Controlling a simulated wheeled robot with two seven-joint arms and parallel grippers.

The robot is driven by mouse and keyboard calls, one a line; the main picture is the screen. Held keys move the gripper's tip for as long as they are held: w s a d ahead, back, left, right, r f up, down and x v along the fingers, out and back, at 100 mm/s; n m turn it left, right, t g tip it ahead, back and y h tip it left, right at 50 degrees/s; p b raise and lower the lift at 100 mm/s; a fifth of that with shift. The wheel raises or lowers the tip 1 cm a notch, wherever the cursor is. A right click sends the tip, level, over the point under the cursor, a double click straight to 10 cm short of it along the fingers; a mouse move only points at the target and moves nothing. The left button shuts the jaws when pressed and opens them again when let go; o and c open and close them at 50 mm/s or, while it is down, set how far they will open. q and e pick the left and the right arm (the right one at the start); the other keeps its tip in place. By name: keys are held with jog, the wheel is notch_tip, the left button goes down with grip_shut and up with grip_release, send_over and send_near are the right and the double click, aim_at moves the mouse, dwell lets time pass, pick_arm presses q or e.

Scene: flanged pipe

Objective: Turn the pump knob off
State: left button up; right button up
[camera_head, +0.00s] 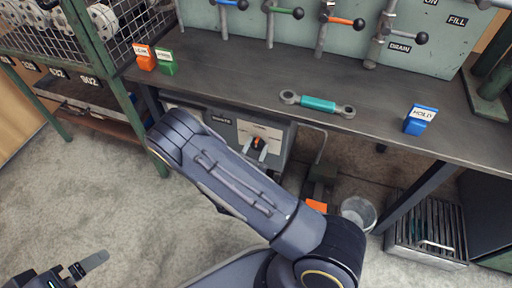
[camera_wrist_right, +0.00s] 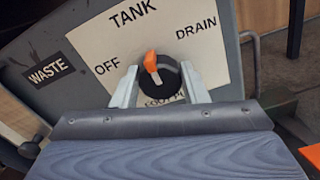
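The knob (camera_wrist_right: 160,75) is round and black with an orange pointer. It sits on a white dial plate (camera_wrist_right: 125,42) marked TANK at the top, OFF at left and DRAIN at right; text below is partly hidden. The pointer is up, near TANK and tilted slightly left. My right gripper (camera_wrist_right: 160,85) is open, its two pale fingers on either side of the knob; whether they touch it is unclear. In the head view the right gripper (camera_head: 258,150) is at the knob (camera_head: 257,142) under the bench. My left gripper (camera_head: 82,268) is at the bottom left, away from everything.
The grey bench (camera_head: 235,70) overhangs the dial's cabinet (camera_head: 215,122). A green wire rack (camera_head: 110,60) stands at left. A bucket (camera_head: 358,212) and a slatted crate (camera_head: 425,230) are on the floor at right. The floor at left is clear.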

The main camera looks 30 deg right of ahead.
jog(key=c, duration=0.3)
jog(key=shift+c, duration=0.2)
jog(key=n+p, duration=0.2)
jog(key=n, duration=0.2)
jog(key=shift+a+r+n+p, duration=0.1)
jog(key=shift+a+n+p, duration=0.05)
jog(key=shift+n+p, duration=0.2)
jog(key=n+p, duration=0.1)
jog(key=n, duration=0.2)
jog(key=shift+w+n+p, duration=0.1)
jog(key=shift+n+p, duration=0.15)
jog(key=shift+p, duration=0.15)
jog(key=shift+f+n+p, duration=0.15)
jog(key=shift+n+p, duration=0.2)
jog(key=shift+n, duration=0.6)
jog(key=shift+f+n+p, duration=0.1)
jog(key=shift+n+p, duration=0.2)
jog(key=shift+n, duration=0.65)
jog(key=o, duration=1)
